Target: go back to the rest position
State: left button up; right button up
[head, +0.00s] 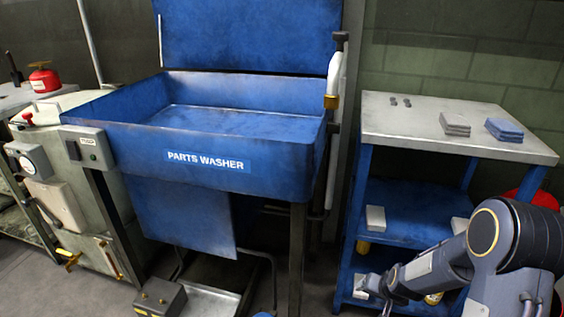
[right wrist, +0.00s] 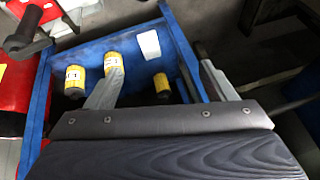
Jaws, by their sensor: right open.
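My right arm comes in from the lower right of the head view. Its gripper (head: 378,288) is low in front of the blue cart's lower shelf. In the right wrist view, the two grey fingers of the right gripper (right wrist: 163,82) stand wide apart with nothing held between them. My left gripper is not in view.
The blue cart (head: 455,145) has a metal top with grey and blue folded cloth stacks. In the right wrist view, yellow cans (right wrist: 113,63) and a white box (right wrist: 149,44) sit close to the fingers.

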jog(key=s+a+r+y, duration=0.1)
jog(key=s+r, duration=0.5)
jog(key=r, duration=0.3)
jog(key=s+a+r+y, duration=0.2)
jog(key=s+r, duration=0.5)
jog(key=r, duration=0.3)
jog(key=s+a+r+n, duration=0.1)
jog(key=s+r, duration=0.1)
jog(key=s, duration=0.6)
jog(key=s+a+r+n, duration=0.1)
jog(key=s+a+n, duration=0.1)
jog(key=s, duration=0.5)
notch_tip(320, 180, up, 34)
jog(key=p, duration=3.3)
jog(key=shift+p, duration=0.35)
jog(key=shift+d, duration=0.1)
jog(key=shift+o, duration=0.5)
jog(key=shift+w, duration=0.1)
